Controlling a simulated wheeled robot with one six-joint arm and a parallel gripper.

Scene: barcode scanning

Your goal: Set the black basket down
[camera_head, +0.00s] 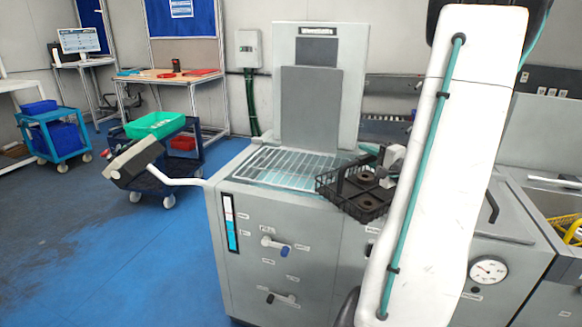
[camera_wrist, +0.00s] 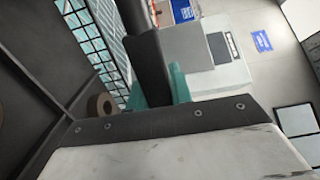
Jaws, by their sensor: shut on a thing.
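The black basket (camera_head: 352,208), a wire-mesh one with brown ring-shaped parts (camera_head: 366,178) inside, is at the right front of the grey machine's grated top (camera_head: 285,167). It looks roughly level. I cannot tell whether its bottom touches the machine or hangs above it. My gripper (camera_head: 388,163) is at the basket's upper right, shut on the basket, and my arm hides part of that side. In the wrist view, dark gripper parts fill the centre, with mesh bars (camera_wrist: 88,38) and a brown ring (camera_wrist: 100,105) at the left.
A tall grey panel (camera_head: 318,100) stands behind the grate. A screen on a white arm (camera_head: 135,160) juts from the machine's left. A cart with a green bin (camera_head: 155,125) stands beyond it. The grate's left part is clear. A pressure gauge (camera_head: 487,270) is at the right.

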